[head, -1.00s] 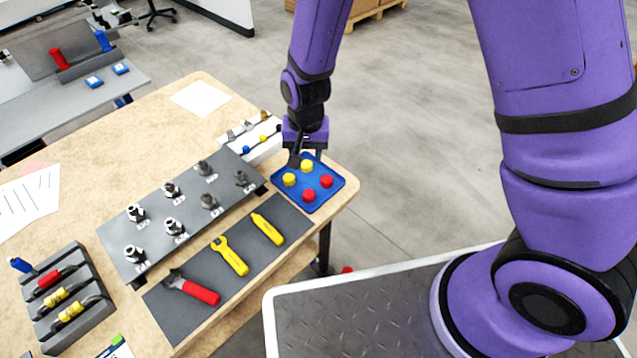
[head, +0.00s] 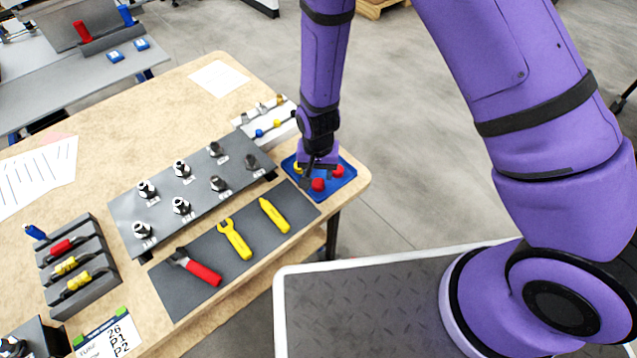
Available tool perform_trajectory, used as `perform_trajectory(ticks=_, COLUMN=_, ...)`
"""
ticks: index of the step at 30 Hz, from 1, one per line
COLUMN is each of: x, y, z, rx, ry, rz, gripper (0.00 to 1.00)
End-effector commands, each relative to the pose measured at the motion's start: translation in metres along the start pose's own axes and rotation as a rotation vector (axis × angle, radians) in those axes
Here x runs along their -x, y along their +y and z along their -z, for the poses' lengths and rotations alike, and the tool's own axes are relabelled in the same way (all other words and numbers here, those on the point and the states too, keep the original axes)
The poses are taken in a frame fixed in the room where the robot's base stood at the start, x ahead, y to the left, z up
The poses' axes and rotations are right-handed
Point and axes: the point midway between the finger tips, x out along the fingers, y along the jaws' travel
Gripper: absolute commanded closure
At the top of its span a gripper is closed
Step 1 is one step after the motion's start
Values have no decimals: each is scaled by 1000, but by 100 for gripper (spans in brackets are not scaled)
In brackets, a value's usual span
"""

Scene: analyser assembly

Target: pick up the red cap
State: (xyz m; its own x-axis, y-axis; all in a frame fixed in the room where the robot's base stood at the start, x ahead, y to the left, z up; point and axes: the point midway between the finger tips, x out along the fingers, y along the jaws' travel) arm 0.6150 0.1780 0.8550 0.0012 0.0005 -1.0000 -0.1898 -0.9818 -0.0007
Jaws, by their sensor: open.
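A blue tray (head: 347,183) lies at the right end of the wooden table. It holds two red caps: one red cap (head: 318,185) nearer the front and another red cap (head: 338,171) behind it to the right. Part of a yellow cap (head: 298,168) shows at the left of my gripper; anything else in the tray behind my gripper is hidden. My gripper (head: 311,184) is open and points down over the tray, its fingers close to the front red cap. I cannot tell whether a finger touches it.
A grey board with metal fittings (head: 198,165) stands just left of the tray. A dark mat (head: 190,308) holds a red-handled tool and yellow tools in front of it. A white rack (head: 283,127) with small parts is behind the tray. The table's right edge is close to the tray.

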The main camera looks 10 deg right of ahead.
Motion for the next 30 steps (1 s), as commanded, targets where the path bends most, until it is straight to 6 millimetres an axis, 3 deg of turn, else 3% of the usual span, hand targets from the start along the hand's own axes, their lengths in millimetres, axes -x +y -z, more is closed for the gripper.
perform_trajectory(ticks=9, x=-39, y=2, z=0, rx=0, ry=-2, rz=-1, gripper=54)
perform_trajectory(ticks=19, x=-44, y=1, z=0, rx=0, ry=-1, rz=0, gripper=54)
perform_trajectory(ticks=23, x=-44, y=1, z=0, rx=0, ry=-1, rz=0, gripper=82)
perform_trajectory(ticks=30, x=-44, y=1, z=0, rx=0, ry=-1, rz=-1, gripper=84)
